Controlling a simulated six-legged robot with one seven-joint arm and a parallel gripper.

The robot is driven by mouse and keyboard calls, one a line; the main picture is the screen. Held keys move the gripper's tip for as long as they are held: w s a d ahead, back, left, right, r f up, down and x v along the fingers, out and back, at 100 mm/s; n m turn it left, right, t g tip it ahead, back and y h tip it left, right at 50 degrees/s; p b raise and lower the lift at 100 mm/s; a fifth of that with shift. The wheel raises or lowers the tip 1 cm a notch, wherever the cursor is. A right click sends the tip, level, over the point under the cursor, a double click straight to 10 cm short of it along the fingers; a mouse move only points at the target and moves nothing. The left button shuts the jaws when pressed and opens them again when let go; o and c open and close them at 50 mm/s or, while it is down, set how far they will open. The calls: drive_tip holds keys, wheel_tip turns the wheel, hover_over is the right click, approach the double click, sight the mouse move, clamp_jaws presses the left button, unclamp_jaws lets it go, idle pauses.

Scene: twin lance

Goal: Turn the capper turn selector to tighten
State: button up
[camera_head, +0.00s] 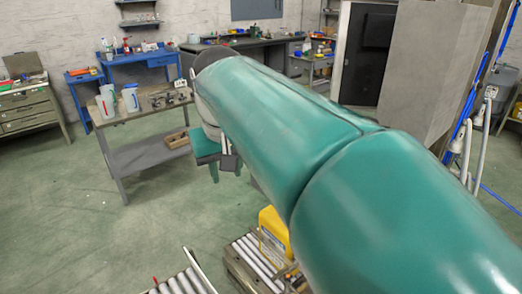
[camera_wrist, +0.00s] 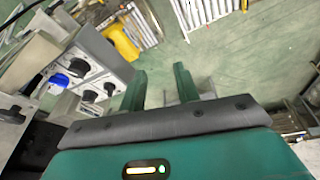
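My gripper (camera_wrist: 160,69) shows in the wrist view with its two green fingers apart and nothing between them. A grey panel box (camera_wrist: 101,50) stands left of the fingers, with several black knobs and a blue knob (camera_wrist: 60,80) on or beside it. One large black knob (camera_wrist: 79,67) sits on its face, with smaller black knobs (camera_wrist: 89,96) below. I cannot tell which knob is the capper turn selector, and no labels or settings are readable. The fingers are apart from the knobs. In the head view my green arm covers the centre and right, and I cannot make out the panel.
A yellow container (camera_wrist: 121,40) and a roller conveyor (camera_wrist: 205,8) lie beyond the panel; the container also shows in the head view (camera_head: 273,233). A grey table (camera_head: 137,156) holding jugs stands at the left. Green floor (camera_head: 75,220) is open there.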

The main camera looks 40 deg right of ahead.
drive_tip(key=w+d+r+m+g, duration=0.1)
drive_tip(key=w+d+r, duration=0.15)
drive_tip(key=d, duration=0.35)
drive_tip(key=w+d+r+m+g+y, duration=0.1)
drive_tip(key=w+d+r, duration=0.15)
drive_tip(key=d, duration=0.35)
drive_tip(key=w+d+r+m+g, duration=0.1)
drive_tip(key=w+d+r, duration=0.15)
drive_tip(key=d, duration=0.35)
drive_tip(key=f, duration=1.4)
drive_tip(key=shift+w+a+f, duration=0.1)
drive_tip(key=shift+w+a, duration=0.1)
drive_tip(key=shift+a, duration=0.05)
drive_tip(key=shift+c, duration=0.2)
clamp_jaws()
